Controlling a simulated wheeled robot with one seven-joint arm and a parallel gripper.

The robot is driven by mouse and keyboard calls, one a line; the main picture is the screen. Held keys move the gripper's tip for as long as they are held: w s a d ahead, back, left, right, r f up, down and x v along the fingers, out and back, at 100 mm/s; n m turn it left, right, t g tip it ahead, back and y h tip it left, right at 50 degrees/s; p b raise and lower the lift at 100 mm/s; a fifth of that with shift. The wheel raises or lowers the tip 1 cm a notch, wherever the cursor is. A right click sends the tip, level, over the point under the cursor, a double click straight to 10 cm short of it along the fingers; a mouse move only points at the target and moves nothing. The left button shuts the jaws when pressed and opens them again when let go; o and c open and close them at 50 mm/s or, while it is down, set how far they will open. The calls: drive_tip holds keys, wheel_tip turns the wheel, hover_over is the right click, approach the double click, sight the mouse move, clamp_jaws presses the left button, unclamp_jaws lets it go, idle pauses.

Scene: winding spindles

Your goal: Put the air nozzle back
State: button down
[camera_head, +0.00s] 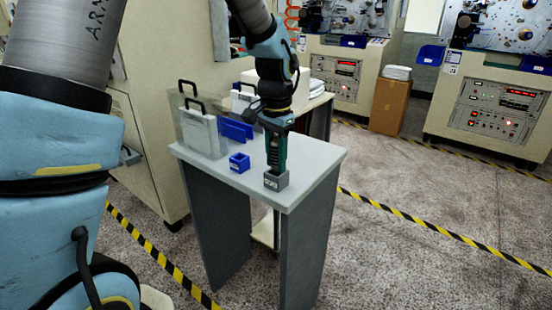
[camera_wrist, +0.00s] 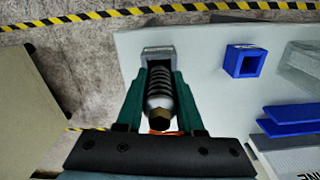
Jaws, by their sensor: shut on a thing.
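My gripper (camera_head: 276,165) points straight down over the front right part of the grey table, just above a small grey holder (camera_head: 277,181) with a label on its front. In the wrist view, its two green fingers (camera_wrist: 161,80) are closed around the air nozzle (camera_wrist: 160,95), which has a ribbed dark body and a brass hex end towards the camera. The nozzle's far end meets the grey holder (camera_wrist: 158,53); how deep it sits inside is hidden. In the head view the fingers hide most of the nozzle.
A blue square cup (camera_head: 239,162) stands left of the holder. The table (camera_head: 310,160) is bare right of the holder. Yellow-black tape marks the floor.

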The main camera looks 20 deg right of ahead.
drive_tip(key=shift+f, duration=0.3)
drive_tip(key=shift+f, duration=0.15)
drive_tip(key=shift+f, duration=0.1)
